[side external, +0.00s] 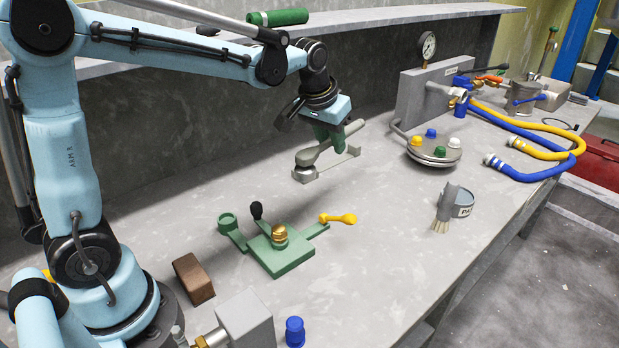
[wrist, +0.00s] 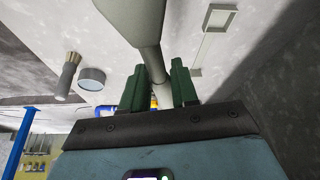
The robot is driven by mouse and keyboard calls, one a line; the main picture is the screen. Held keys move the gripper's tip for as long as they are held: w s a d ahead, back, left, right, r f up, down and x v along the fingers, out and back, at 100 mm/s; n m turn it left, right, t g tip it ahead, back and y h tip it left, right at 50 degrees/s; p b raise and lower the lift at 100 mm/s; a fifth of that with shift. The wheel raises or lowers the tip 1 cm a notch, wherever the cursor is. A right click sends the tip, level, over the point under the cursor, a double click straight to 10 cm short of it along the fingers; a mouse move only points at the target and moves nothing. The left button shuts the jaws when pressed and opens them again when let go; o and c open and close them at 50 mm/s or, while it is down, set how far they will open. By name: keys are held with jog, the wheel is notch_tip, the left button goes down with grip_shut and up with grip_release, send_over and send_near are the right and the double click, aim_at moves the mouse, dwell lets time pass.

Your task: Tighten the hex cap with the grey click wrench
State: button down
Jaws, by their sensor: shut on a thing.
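My gripper (side external: 328,138) has green fingers shut on the handle of the grey click wrench (side external: 308,156). The wrench's thick round head points left and down, close to a flat grey rest (side external: 326,166) on the bench. I cannot tell whether it touches the rest. In the wrist view, the wrench (wrist: 143,22) passes between the fingers (wrist: 158,88), and the rest (wrist: 218,18) lies to the right. A brass cap (side external: 280,234), which looks like the hex cap, sits on a green fixture (side external: 285,257) in front, apart from the wrench.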

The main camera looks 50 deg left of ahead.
aim_at(306, 163)
jog(key=s, duration=0.3)
jog(key=s+n, duration=0.1)
jog(key=s, duration=0.2)
jog(key=s+d+f+n, duration=0.1)
jog(key=s, duration=0.1)
jog(key=shift+s+y, duration=0.4)
jog(key=shift+f, duration=0.1)
jog(key=shift+f, duration=2.2)
jog(key=shift+f, duration=1.25)
jog(key=shift+w+d+r+m+h, duration=0.1)
jog(key=shift+d+r+m+h, duration=0.2)
jog(key=shift+r+m, duration=0.4)
jog(key=shift+w+d+r+m+h, duration=0.15)
jog(key=shift+d+r+m, duration=0.25)
jog(key=shift+r, duration=0.65)
jog(key=shift+w+d+r+m+h, duration=0.1)
jog(key=shift+d+r+m+h, duration=0.25)
jog(key=shift+r, duration=0.5)
